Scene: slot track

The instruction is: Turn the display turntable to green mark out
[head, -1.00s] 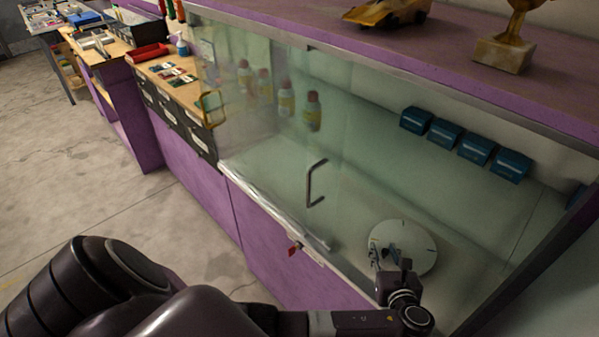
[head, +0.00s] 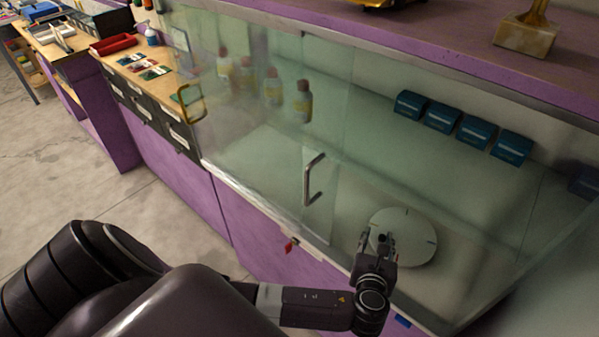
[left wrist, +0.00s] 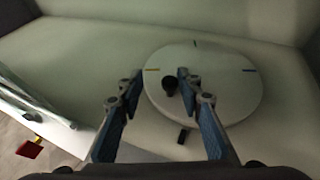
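The display turntable (head: 412,225) is a pale round disc on the floor of the glass case. In the left wrist view the disc (left wrist: 225,90) has a yellow mark at its left, a dark mark at the far rim and a bluish mark at the right. A black knob (left wrist: 169,87) stands on the left part of the disc. A small dark piece (left wrist: 183,136) shows at the near rim. My left gripper (head: 376,242) is open at the disc's near left side, its fingers (left wrist: 157,82) either side of the knob. My right gripper is not in view.
A glass door with a metal handle (head: 313,180) stands left of my gripper. A red-tagged key (head: 291,244) sticks out at the case's front edge. Several blue boxes (head: 441,113) line the back and several bottles (head: 303,102) stand at left.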

